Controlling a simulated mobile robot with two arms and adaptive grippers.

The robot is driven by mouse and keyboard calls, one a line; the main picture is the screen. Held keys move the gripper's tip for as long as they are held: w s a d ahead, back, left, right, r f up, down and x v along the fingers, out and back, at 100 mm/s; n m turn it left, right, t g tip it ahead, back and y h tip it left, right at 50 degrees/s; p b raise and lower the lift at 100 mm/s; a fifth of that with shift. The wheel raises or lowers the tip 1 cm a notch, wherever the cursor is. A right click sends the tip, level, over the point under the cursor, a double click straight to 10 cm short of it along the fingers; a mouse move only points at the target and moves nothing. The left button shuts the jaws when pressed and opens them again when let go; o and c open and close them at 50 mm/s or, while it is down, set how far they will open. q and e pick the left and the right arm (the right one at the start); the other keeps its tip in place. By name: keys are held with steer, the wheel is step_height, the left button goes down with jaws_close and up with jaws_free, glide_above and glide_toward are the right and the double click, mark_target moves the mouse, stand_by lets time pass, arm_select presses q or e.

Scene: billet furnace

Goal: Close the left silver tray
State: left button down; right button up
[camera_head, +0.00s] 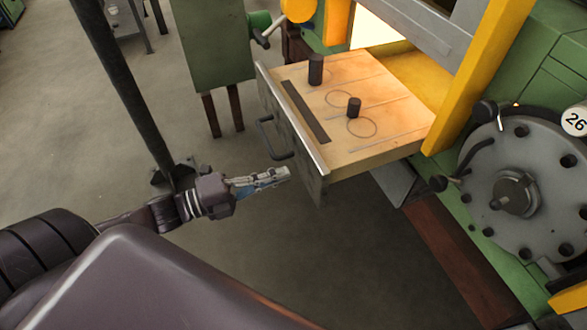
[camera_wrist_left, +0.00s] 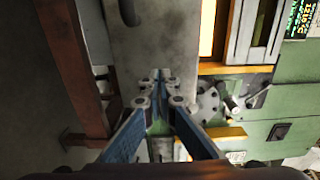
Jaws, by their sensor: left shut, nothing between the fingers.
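The tray (camera_head: 345,100) sticks out of the furnace opening. It has a tan top, with a silver-grey front panel (camera_head: 297,150) and a dark handle (camera_head: 268,140). Two dark cylinders stand on its top. My left gripper (camera_head: 286,174) is shut and empty, in front of the panel near its lower end, just below the handle in the picture. A small gap or light touch between fingertips and panel cannot be told. In the left wrist view the fingertips (camera_wrist_left: 161,76) point at the grey panel (camera_wrist_left: 165,35), with the handle (camera_wrist_left: 129,10) at the top. My right gripper is out of view.
A yellow post (camera_head: 478,75) and a round grey flange (camera_head: 510,190) with bolts stand right of the tray. A green cabinet (camera_head: 215,50) on legs stands behind left. A dark pole (camera_head: 122,80) rises at left. The floor (camera_head: 310,255) below the tray is clear.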

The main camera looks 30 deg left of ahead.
mark_target(306, 167)
arm_select(q)
steer(key=x, duration=0.3)
steer(key=shift+w+d, duration=0.3)
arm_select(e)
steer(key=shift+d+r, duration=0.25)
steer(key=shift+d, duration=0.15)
